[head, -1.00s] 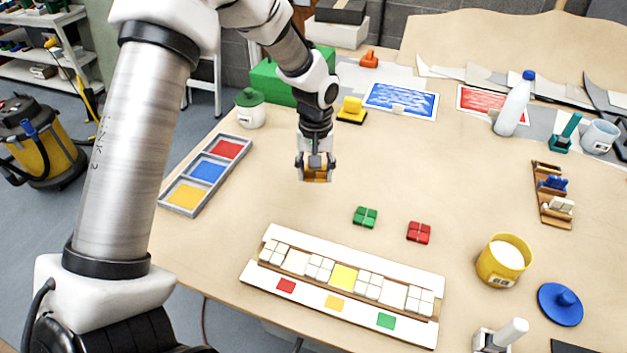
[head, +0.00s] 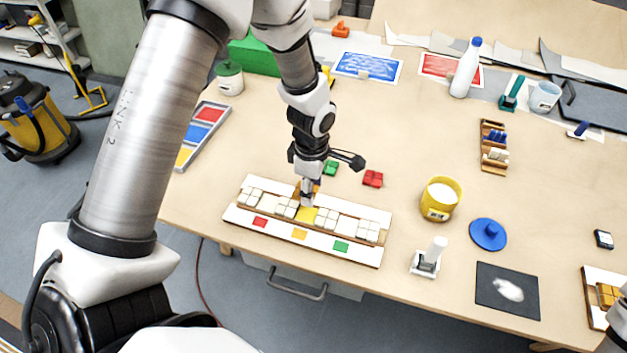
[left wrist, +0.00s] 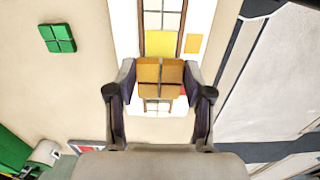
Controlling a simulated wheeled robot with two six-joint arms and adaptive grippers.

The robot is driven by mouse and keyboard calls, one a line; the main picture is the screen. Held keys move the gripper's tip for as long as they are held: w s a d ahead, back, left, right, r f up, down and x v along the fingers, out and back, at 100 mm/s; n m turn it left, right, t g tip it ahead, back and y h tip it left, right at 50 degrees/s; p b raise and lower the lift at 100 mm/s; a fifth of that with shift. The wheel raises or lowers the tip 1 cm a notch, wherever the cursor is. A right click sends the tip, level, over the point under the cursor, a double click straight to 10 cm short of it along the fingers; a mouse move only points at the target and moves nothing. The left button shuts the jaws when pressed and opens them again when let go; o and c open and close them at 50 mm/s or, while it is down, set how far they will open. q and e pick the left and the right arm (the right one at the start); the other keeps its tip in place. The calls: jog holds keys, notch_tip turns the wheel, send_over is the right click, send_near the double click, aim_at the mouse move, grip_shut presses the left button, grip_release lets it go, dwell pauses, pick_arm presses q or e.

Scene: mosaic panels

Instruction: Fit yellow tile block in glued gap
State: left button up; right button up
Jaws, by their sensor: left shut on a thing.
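The long white mosaic panel (head: 370,247) lies near the table's front edge, with white tile blocks in its channel. Its glued gap (head: 307,214) shows as a bright yellow patch in the middle; it also shows in the left wrist view (left wrist: 162,43). My left gripper (head: 308,196) is over the panel beside the gap. It is shut on the orange-yellow tile block (left wrist: 159,75), with a finger on each side. The block lies next to the gap in the wrist view; whether it touches the panel I cannot tell. My right gripper is out of view.
A green tile block (head: 331,168) and a red one (head: 373,179) lie behind the panel. A yellow tub (head: 437,208), a blue lid (head: 488,235) and a white-handled tool (head: 430,257) stand to the right. A three-colour tray (head: 204,130) lies at the left.

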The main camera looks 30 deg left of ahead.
pick_arm(q)
jog(key=shift+w+f, duration=0.1)
jog(key=shift+d, duration=0.25)
jog(key=shift+s+d+f+b, duration=0.1)
jog(key=shift+s+f+b, duration=0.15)
jog(key=shift+b, duration=0.2)
jog(key=b, duration=0.3)
send_over(313, 216)
notch_tip(313, 216, down, 4)
jog(key=shift+f, duration=0.1)
jog(key=shift+f+b, duration=0.4)
jog(key=shift+b, duration=0.1)
dwell(0.5)
jog(key=shift+f+b, duration=1)
jog(key=shift+f, duration=0.05)
